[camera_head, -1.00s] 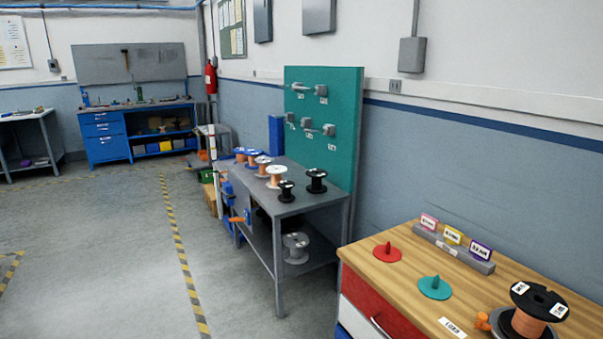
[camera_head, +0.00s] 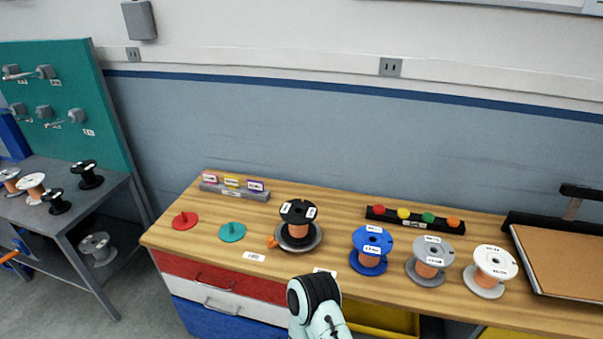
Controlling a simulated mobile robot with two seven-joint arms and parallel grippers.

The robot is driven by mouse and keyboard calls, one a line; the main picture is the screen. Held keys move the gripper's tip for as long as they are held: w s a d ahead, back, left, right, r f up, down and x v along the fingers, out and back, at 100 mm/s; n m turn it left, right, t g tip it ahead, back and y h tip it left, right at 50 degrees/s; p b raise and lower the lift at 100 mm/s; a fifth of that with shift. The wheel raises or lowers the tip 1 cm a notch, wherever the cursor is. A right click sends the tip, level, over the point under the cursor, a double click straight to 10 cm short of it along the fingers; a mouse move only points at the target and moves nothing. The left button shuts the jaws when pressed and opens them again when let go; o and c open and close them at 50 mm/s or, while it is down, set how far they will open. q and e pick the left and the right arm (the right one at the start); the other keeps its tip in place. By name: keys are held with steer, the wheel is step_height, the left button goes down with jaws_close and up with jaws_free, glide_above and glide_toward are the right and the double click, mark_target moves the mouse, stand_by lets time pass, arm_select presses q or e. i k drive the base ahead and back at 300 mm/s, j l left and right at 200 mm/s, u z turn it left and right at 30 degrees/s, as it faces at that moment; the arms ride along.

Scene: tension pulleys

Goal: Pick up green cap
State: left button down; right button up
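A green cap (camera_head: 428,218) sits in a black rack (camera_head: 391,219) on the wooden workbench, between a yellow cap (camera_head: 403,213) and an orange cap (camera_head: 452,222). A red cap (camera_head: 379,210) is at the rack's left end. A flat teal disc with a small peg (camera_head: 232,232) lies on the bench further left. Part of one of my arms shows at the bottom centre, in front of the bench drawers. Neither gripper's fingers can be seen.
A red disc (camera_head: 185,219) lies at left. A cork board (camera_head: 562,258) is at right.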

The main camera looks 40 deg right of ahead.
mark_target(428, 217)
steer(key=z, duration=2.45)
